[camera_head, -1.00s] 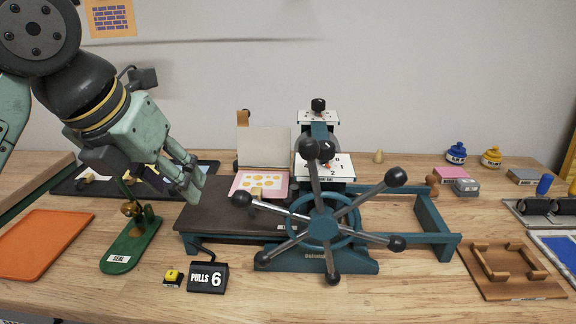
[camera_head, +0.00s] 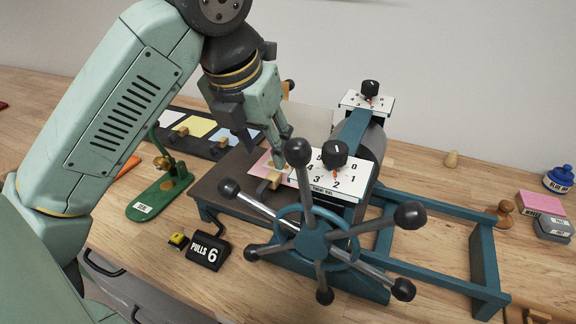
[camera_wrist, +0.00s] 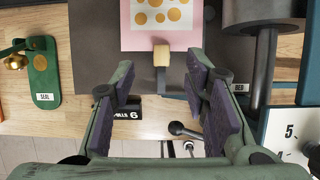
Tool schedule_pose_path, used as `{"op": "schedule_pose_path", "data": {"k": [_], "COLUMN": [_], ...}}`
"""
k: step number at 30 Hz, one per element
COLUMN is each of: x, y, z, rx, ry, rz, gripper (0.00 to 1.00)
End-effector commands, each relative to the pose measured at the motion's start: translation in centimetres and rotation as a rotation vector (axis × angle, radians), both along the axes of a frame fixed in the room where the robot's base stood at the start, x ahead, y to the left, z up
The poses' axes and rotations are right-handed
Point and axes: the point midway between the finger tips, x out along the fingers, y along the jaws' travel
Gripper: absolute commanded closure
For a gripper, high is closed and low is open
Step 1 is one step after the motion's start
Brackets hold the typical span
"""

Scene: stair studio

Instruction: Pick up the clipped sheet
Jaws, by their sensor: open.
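The clipped sheet (camera_wrist: 126,37) is pink with a white panel of yellow dots. It lies on the dark press bed (camera_wrist: 92,62), with a wooden clip (camera_wrist: 161,56) at its near edge. In the head view the sheet (camera_head: 262,163) is partly hidden behind my gripper, and the clip (camera_head: 270,180) shows just below the fingers. My gripper (camera_head: 283,155) is over the bed beside the press roller. In the wrist view my gripper (camera_wrist: 165,95) is open and empty, its two dark pads on either side of the clip's line, with the clip ahead between them.
The press's spoked wheel (camera_head: 315,235) and numbered dial plate (camera_head: 331,183) stand close to the right of my gripper. A green seal press (camera_head: 160,197) and a "PULLS 6" counter (camera_head: 208,252) are on the table at the left and front.

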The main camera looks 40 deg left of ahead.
Motion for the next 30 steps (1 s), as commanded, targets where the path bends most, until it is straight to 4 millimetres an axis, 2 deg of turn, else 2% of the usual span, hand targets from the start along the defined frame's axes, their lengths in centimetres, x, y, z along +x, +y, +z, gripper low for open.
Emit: {"op": "schedule_pose_path", "data": {"k": [3, 10, 18, 26, 30], "x": [0.6, 1.3, 2.6, 2.8, 2.8], "y": [0.1, 0.2, 0.4, 0.5, 0.5], "z": [-1.3, -2.9, -6.4, -6.9, -6.9], "rx": [-0.002, -0.003, -0.002, 0.0, 0.0], "ry": [0.0, 0.0, -0.001, -0.001, -0.001], "rz": [-0.001, -0.002, -0.002, -0.001, -0.001], "gripper": [0.58, 0.58, 0.58, 0.58, 0.66]}}
